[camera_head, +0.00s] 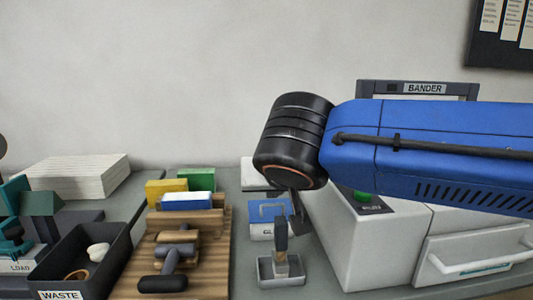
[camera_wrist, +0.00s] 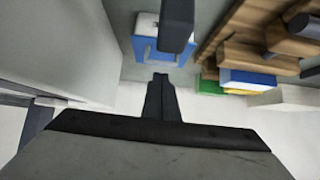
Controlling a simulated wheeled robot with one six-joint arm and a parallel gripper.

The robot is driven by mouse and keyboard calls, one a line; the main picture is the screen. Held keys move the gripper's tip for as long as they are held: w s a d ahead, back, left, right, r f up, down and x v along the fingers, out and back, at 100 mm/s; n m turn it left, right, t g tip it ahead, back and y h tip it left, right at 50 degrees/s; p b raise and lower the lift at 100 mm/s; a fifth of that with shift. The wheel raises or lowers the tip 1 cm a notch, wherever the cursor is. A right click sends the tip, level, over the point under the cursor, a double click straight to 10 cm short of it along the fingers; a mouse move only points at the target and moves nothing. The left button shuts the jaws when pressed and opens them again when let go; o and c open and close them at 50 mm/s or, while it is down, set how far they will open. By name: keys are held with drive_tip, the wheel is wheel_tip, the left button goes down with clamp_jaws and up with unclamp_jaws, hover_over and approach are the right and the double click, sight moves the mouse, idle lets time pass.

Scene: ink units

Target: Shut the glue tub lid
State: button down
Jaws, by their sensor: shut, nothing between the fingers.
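The glue tub (camera_head: 259,233) is a small white container with a blue top and a partly hidden "GL" label, in the middle of the head view. The blue top (camera_wrist: 146,48) also shows in the wrist view, partly covered by a dark upright handle. I cannot tell for sure how far its lid stands open. My gripper (camera_head: 300,228) points down beside the tub's right side in the head view. In the wrist view its dark fingers (camera_wrist: 160,82) are together and empty, close to the blue top. I cannot tell whether they touch it.
A grey tray (camera_head: 265,274) holding an upright brush (camera_head: 281,240) stands in front of the tub. The white bander (camera_head: 375,245) is close on the right. A wooden rack (camera_head: 205,255) is on the left, with a black waste bin (camera_head: 115,262) beyond it.

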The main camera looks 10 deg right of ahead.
sight(275, 208)
drive_tip(key=shift+s+f, duration=0.45)
drive_tip(key=shift+f, duration=0.3)
drive_tip(key=shift+s+f, duration=0.45)
drive_tip(key=shift+f, duration=0.25)
drive_tip(key=shift+f, duration=0.1)
drive_tip(key=shift+w+f, duration=0.15)
drive_tip(key=shift+w, duration=0.15)
